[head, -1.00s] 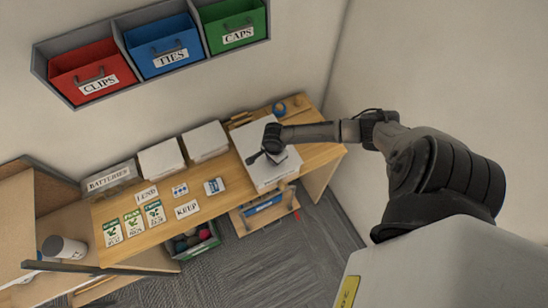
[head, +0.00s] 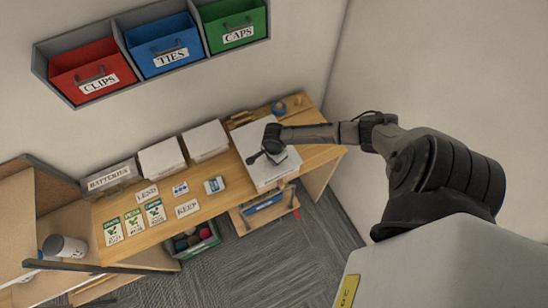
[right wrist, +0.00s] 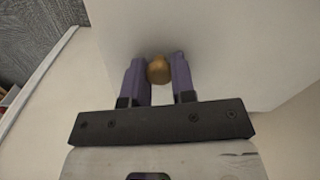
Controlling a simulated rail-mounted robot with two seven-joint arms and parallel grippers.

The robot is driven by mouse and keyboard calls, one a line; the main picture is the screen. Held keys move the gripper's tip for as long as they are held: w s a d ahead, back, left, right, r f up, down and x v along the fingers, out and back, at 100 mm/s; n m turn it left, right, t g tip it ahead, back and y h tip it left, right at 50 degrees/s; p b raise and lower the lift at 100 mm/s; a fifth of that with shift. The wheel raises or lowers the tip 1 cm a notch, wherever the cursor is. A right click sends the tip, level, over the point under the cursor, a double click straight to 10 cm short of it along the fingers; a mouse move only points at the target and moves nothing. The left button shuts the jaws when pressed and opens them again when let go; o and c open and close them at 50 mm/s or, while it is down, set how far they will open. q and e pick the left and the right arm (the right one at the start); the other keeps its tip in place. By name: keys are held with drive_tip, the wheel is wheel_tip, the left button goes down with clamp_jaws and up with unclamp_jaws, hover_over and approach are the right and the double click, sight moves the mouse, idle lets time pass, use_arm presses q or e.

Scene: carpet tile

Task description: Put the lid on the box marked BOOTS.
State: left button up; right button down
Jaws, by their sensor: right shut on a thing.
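My right gripper (head: 268,152) is over the right end of the desk. In the right wrist view its fingers (right wrist: 158,75) are shut on a round brass knob (right wrist: 158,69), which stands on a broad plain white lid (right wrist: 225,45). In the head view this white lid (head: 268,174) shows below the gripper, partly hidden by it. I cannot tell whether it touches anything beneath. No BOOTS marking is readable in either view. My left gripper is not in view.
Two white boxes (head: 161,159) (head: 206,141) stand along the wall beside the BATTERIES bin (head: 110,177). Cards, including KEEP (head: 187,208), lie on the desk (head: 222,205). A blue tape roll (head: 279,108) is at the back right. CLIPS, TIES and CAPS bins hang above.

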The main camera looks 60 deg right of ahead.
idle(0.4)
drive_tip(key=c, duration=0.9)
unclamp_jaws()
drive_tip(key=shift+o, duration=0.2)
wheel_tip(320, 180, up, 14)
drive_tip(key=b, duration=0.1)
drive_tip(key=shift+f, duration=0.15)
